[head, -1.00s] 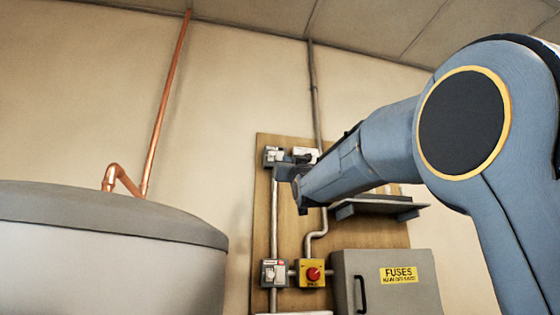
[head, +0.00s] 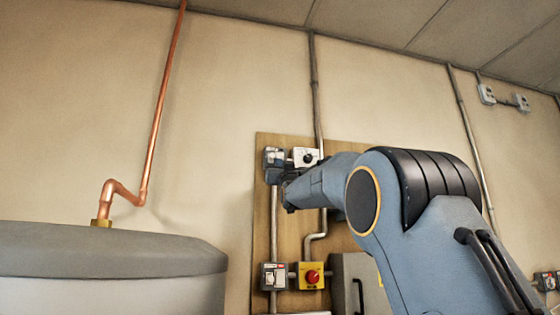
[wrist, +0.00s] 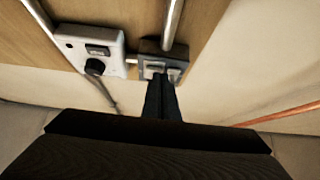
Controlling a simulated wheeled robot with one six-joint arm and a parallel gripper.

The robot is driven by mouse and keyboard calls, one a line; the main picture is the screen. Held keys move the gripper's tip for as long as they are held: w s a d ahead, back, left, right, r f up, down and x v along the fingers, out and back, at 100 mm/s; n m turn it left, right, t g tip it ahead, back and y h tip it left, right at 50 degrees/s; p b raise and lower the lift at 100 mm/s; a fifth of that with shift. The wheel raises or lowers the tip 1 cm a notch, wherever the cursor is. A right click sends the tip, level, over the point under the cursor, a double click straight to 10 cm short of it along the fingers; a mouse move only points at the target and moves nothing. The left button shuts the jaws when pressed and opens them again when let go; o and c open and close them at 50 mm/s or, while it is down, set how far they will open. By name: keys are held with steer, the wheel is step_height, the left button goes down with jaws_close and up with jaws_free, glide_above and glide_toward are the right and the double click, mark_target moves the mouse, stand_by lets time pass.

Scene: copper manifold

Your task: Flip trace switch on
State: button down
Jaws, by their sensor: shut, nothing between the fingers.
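A small grey switch box (head: 274,154) is at the top left of the wooden board, and its label is too small to read. In the wrist view the same box (wrist: 149,67) shows pale rockers on its face. My gripper (wrist: 161,78) is shut and empty, with its dark fingertips over the box's lower edge in that view. I cannot tell whether they touch. In the head view my gripper (head: 273,176) is just below the box. A second switch box (head: 273,277), with a white rocker, is low on the board. The rocker positions are unclear.
A white dial box (head: 305,157) is right beside the upper switch; it also shows in the wrist view (wrist: 90,47). A red knob on a yellow box (head: 312,276) and a grey fuse cabinet (head: 345,270) are below. Metal conduits run up the board. A large tank (head: 100,265) stands left.

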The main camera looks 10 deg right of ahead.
steer(key=shift+w, duration=0.1)
stand_by(0.3)
steer(key=b, duration=0.3)
steer(key=shift+w+f+t, duration=0.25)
steer(key=shift+w+t, duration=0.05)
steer(key=shift+t, duration=0.1)
steer(key=b+v, duration=0.9)
steer(key=v, duration=0.4)
steer(key=shift+d+r, duration=0.2)
steer(key=shift+s, duration=0.1)
